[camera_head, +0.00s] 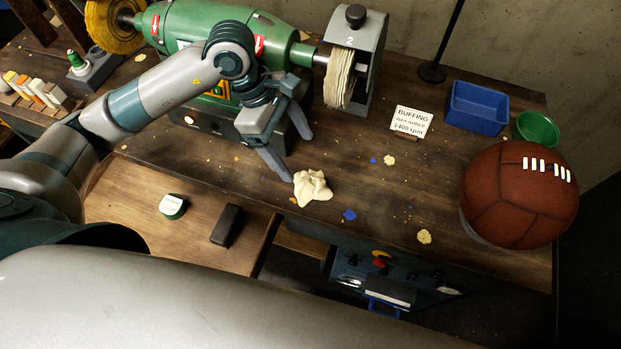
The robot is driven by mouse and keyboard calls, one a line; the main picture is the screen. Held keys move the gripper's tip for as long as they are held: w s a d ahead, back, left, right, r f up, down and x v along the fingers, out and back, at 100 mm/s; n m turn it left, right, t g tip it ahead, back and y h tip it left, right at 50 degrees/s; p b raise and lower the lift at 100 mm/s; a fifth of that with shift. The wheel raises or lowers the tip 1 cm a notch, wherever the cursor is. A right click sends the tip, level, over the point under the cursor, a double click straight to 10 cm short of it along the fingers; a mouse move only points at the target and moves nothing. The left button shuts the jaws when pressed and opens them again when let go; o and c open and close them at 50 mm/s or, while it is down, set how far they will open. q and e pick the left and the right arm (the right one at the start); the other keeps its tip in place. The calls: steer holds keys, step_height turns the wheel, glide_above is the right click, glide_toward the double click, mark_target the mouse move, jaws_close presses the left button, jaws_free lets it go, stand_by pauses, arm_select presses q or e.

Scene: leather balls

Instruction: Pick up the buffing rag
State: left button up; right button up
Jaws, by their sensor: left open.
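The buffing rag (312,187) is a crumpled cream cloth lying on the dark wooden bench (400,205) near its front edge. My left gripper (298,158) is open and empty, above and just behind the rag. One finger points down toward the rag's left side, and the other points out to the right. I cannot tell whether the near finger touches the cloth. My right gripper is not in the view.
A green buffing machine (180,28) with a cloth wheel (340,78) stands behind my gripper. A brown leather ball (519,195), blue bin (477,108) and green bowl (537,130) stand at the right. An open drawer (190,240) holds a tin (173,206) and black block (228,224).

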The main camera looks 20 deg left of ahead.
mark_target(309, 177)
arm_select(q)
steer(key=p+x, duration=0.1)
steer(key=x, duration=0.4)
steer(key=shift+d+f, duration=0.15)
steer(key=shift+f, duration=0.2)
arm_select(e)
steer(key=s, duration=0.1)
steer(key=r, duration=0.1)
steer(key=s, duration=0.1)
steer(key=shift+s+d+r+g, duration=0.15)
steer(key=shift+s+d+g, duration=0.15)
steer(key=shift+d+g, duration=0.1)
arm_select(q)
steer(key=shift+p, duration=0.3)
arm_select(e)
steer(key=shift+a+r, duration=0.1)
arm_select(q)
steer(key=shift+s+d+f+p, duration=0.2)
steer(key=shift+d+f+p, duration=0.1)
steer(key=shift+f+p, duration=0.2)
steer(key=p+x, duration=0.1)
steer(key=x, duration=0.2)
steer(key=shift+s, duration=0.15)
steer(key=shift+d+f+p, duration=0.15)
steer(key=shift+f+p, duration=0.15)
steer(key=shift+f, duration=0.2)
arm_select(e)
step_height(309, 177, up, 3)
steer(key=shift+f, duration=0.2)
